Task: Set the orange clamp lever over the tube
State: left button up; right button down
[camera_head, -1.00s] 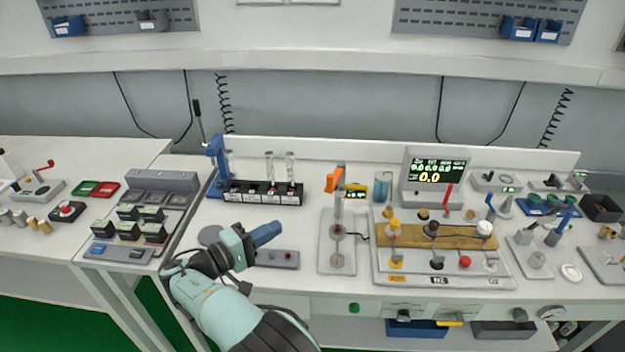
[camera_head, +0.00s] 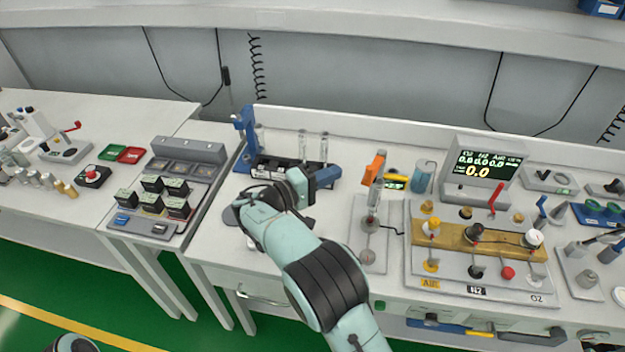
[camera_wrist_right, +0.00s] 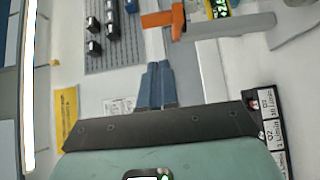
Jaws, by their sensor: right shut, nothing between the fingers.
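The orange clamp lever (camera_head: 375,167) stands at the top of a clear upright tube (camera_head: 374,196) on a grey base plate (camera_head: 369,255). In the right wrist view the orange lever (camera_wrist_right: 165,18) lies at the top, ahead of my fingertips and apart from them. My right gripper (camera_head: 329,176) is shut and empty, in front of the rack's right end and left of the lever. Its two blue fingers lie together in the right wrist view (camera_wrist_right: 157,83). My left gripper is not in view.
A blue cylinder (camera_head: 423,177) and a display unit (camera_head: 483,171) stand right of the lever. A valve board (camera_head: 480,245) lies at the front right.

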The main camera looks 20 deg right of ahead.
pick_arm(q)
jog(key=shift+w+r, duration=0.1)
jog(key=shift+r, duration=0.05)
pick_arm(e)
jog(key=shift+s+d, duration=0.3)
jog(key=shift+d, duration=0.5)
jog(key=shift+s+d, duration=0.35)
jog(key=shift+d, duration=0.4)
jog(key=shift+s+d, duration=0.3)
jog(key=shift+d, duration=0.5)
